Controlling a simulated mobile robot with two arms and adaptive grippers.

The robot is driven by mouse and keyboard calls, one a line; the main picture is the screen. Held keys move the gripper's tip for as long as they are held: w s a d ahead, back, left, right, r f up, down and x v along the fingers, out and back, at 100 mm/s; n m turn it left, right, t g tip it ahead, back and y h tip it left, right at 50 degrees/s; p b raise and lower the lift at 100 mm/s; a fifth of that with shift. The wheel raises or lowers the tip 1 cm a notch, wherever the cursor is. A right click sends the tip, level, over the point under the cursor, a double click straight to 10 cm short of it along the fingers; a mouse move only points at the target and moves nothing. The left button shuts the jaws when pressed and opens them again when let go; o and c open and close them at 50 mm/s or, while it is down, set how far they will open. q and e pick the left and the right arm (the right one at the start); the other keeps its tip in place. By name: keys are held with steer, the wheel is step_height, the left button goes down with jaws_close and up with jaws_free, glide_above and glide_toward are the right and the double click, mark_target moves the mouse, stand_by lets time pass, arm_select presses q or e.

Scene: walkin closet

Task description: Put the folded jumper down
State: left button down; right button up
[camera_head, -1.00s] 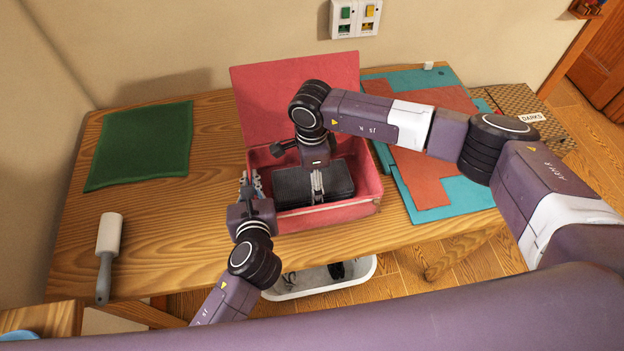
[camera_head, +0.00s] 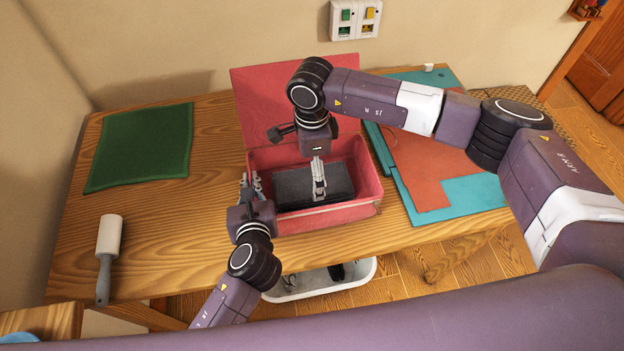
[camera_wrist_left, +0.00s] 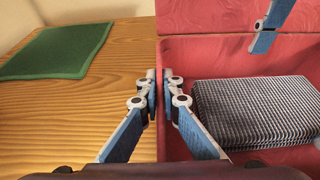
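The folded jumper (camera_head: 290,187) is dark grey and lies flat inside a red box (camera_head: 352,214) with its lid raised. In the left wrist view the jumper (camera_wrist_left: 255,112) has a fine light-and-dark knit. My right gripper (camera_head: 320,192) is above the jumper with nothing held; in the left wrist view one finger (camera_wrist_left: 264,36) hangs clear of it. Its finger spacing is unclear. My left gripper (camera_head: 252,187) is at the box's left wall, and the left wrist view shows its fingers (camera_wrist_left: 160,95) closed on either side of that wall.
A green folded cloth (camera_head: 140,147) and a lint roller (camera_head: 107,255) lie on the wooden table left of the box. Teal and reddish flat pieces (camera_head: 455,192) cover the right side. A white-rimmed bin (camera_head: 318,288) stands below the front edge.

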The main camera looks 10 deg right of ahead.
step_height(320, 180, up, 7)
stand_by(0.3)
arm_select(q)
steer(key=c, duration=2.1)
jaws_free()
steer(key=shift+s, duration=0.1)
